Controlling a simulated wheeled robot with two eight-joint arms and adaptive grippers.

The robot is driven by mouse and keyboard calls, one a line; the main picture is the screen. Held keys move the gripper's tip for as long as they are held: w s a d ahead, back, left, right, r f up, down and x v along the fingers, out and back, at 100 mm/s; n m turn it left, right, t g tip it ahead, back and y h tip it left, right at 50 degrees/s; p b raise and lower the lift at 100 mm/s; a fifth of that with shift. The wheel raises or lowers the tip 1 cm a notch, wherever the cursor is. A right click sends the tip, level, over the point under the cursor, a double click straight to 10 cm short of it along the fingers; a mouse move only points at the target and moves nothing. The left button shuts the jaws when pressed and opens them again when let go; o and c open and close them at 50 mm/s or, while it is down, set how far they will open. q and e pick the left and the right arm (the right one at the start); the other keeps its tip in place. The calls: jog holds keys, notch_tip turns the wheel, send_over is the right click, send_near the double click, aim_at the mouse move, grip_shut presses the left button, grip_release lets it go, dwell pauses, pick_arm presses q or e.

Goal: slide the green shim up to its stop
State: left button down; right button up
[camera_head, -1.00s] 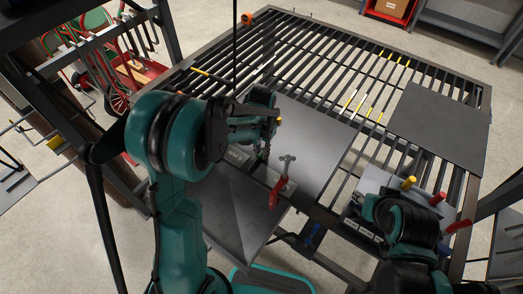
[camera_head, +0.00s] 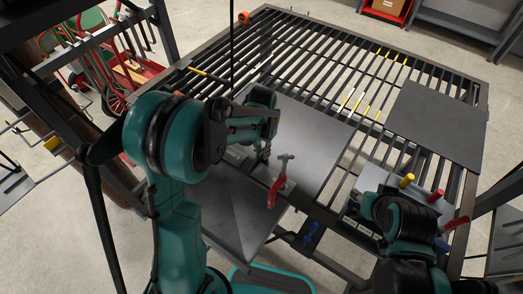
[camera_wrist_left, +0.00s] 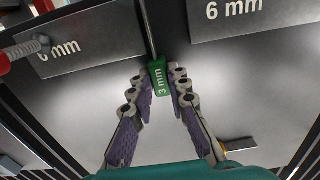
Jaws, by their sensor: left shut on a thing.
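The green shim (camera_wrist_left: 159,78), marked 3 mm, sits between the fingertips of my left gripper (camera_wrist_left: 160,85) in the left wrist view. The fingers are shut on it. Its far end is at the seam between two grey plates marked 6 mm, the left plate (camera_wrist_left: 90,55) and the right plate (camera_wrist_left: 255,22). In the head view my left gripper (camera_head: 264,150) is over the near left part of the bench, and the shim is hidden there. I cannot make out the stop. My right arm shows at lower right, but its fingers do not.
A red-handled clamp (camera_head: 277,185) stands just right of my left gripper; its screw also shows in the left wrist view (camera_wrist_left: 25,48). The slatted bench (camera_head: 330,60) carries a dark plate (camera_head: 440,120) at right. Yellow and red handles (camera_head: 407,181) stand near my right arm.

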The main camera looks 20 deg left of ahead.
pick_arm(q)
jog(key=shift+s+d, duration=0.15)
jog(key=shift+d, duration=0.2)
dwell(0.5)
dwell(0.4)
jog(key=c, duration=1.4)
grip_release()
notch_tip(320, 180, up, 12)
jog(key=s+a+f+n+t+b, duration=0.1)
jog(key=s+a+n+t+b, duration=0.1)
jog(key=s, duration=0.6)
jog(key=s+a+f+n+t+b, duration=0.1)
jog(key=s+a+n+t+b, duration=0.1)
jog(key=s+t, duration=0.3)
jog(key=s, duration=0.3)
jog(key=shift+s+a, duration=0.15)
jog(key=shift+a, duration=0.1)
